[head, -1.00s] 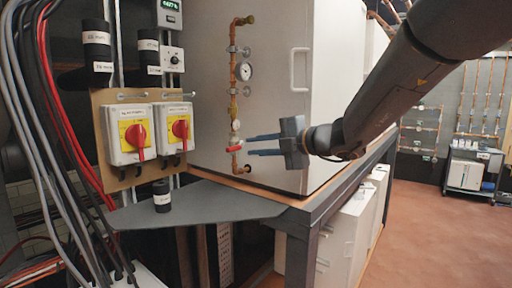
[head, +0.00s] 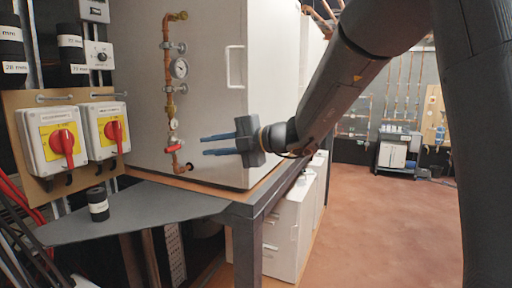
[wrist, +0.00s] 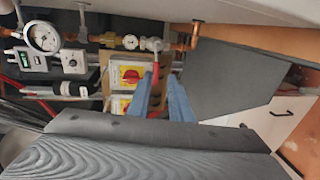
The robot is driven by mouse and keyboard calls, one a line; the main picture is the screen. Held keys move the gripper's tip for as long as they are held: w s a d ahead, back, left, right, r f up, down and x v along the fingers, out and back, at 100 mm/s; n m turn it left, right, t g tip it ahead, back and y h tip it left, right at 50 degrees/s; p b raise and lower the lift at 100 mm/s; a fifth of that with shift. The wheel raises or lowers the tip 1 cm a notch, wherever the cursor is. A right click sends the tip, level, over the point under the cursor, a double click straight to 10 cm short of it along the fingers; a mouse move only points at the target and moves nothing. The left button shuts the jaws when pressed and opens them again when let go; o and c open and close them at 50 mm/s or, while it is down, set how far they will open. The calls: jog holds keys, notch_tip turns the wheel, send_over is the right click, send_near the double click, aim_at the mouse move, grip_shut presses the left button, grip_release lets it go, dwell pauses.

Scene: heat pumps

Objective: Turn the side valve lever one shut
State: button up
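The side valve lever is a small red handle (head: 173,148) low on the vertical copper pipe (head: 167,60) on the white cabinet's side. In the head view it points roughly level towards my fingers. My gripper (head: 203,146) has two blue fingers, one above the other, with a clear gap between them. Its tips stop a little right of the lever, with nothing held. In the wrist view the red lever (wrist: 155,76) appears between the tips of my gripper (wrist: 161,77), nearer the left finger. It lies beyond them, and I see no contact.
Two red-and-yellow rotary switches (head: 64,141) sit on a board left of the pipe. A pressure gauge (head: 180,68) is above the lever. A grey shelf (head: 140,212) juts out below, bearing a black cylinder (head: 97,204). A cabinet handle (head: 236,66) is right of the pipe.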

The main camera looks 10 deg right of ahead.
jog(key=f+v, duration=0.3)
jog(key=v, duration=1.2)
jog(key=shift+d, duration=0.35)
jog(key=shift+s, duration=0.15)
jog(key=s+f+n+g+h+b, duration=0.2)
jog(key=s+f+n, duration=0.2)
jog(key=f+n, duration=0.3)
jog(key=s+d+f+n+g+h+b, duration=0.1)
jog(key=s+f+n+g+h, duration=0.2)
jog(key=f, duration=0.6)
jog(key=s+f+n+g+h+b, duration=0.1)
jog(key=s+f+n+b, duration=0.1)
jog(key=s+f+n, duration=0.4)
jog(key=s+d+f+n+h+b, duration=0.1)
jog(key=d+f+n+h+b, duration=0.2)
jog(key=n, duration=1)
jog(key=s+d+f+n+h+b, duration=0.2)
jog(key=d+f+n, duration=0.4)
jog(key=f+n, duration=0.7)
jog(key=f+h+b, duration=0.1)
jog(key=h, duration=0.1)
jog(key=shift+d+f+g+h, duration=0.3)
jog(key=shift+d+f, duration=0.05)
